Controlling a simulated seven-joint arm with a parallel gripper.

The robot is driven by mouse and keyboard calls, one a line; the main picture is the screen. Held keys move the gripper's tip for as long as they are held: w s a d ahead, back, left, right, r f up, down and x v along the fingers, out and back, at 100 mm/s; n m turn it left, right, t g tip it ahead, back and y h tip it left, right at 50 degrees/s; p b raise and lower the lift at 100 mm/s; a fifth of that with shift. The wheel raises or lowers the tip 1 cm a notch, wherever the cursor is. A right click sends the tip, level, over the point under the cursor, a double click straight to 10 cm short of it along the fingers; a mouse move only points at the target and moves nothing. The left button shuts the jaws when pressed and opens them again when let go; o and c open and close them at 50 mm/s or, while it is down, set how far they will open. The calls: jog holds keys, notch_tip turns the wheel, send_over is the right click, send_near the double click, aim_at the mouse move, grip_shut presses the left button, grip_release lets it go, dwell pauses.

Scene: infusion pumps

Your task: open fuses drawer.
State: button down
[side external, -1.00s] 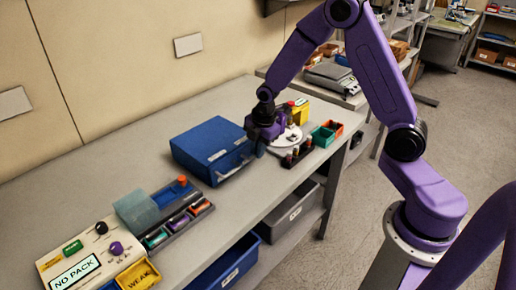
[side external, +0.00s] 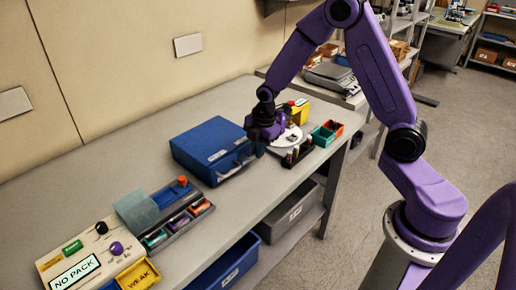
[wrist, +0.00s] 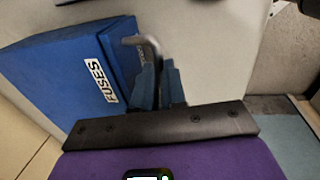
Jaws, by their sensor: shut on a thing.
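The blue fuses drawer unit (side external: 208,140) stands on the bench, left of my gripper (side external: 258,148) in the side view. In the wrist view, the blue unit (wrist: 65,75) carries a white FUSES label (wrist: 102,82). A grey metal handle (wrist: 150,42) sticks out from its front, beside a second, partly hidden label. My gripper (wrist: 159,70) has its blue fingers closed around the bar of this handle. The fingers cover part of the handle. I see no clear gap at the drawer front.
A round white dish (side external: 286,139), a black rack of small items (side external: 297,155) and green (side external: 322,136) and orange bins stand right of my gripper. A grey tray with coloured cartridges (side external: 172,218) and a NO PACK panel (side external: 75,272) lie left. The bench front edge is close.

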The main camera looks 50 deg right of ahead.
dwell(0.4)
jog(key=s, duration=1.4)
jog(key=shift+s, duration=0.2)
jog(key=c, duration=1.2)
grip_release()
jog(key=shift+r, duration=0.2)
jog(key=s+r, duration=0.1)
jog(key=r, duration=0.4)
jog(key=s+r, duration=0.1)
jog(key=r, duration=0.5)
jog(key=s+r, duration=0.1)
jog(key=r, duration=0.4)
jog(key=shift+r, duration=0.4)
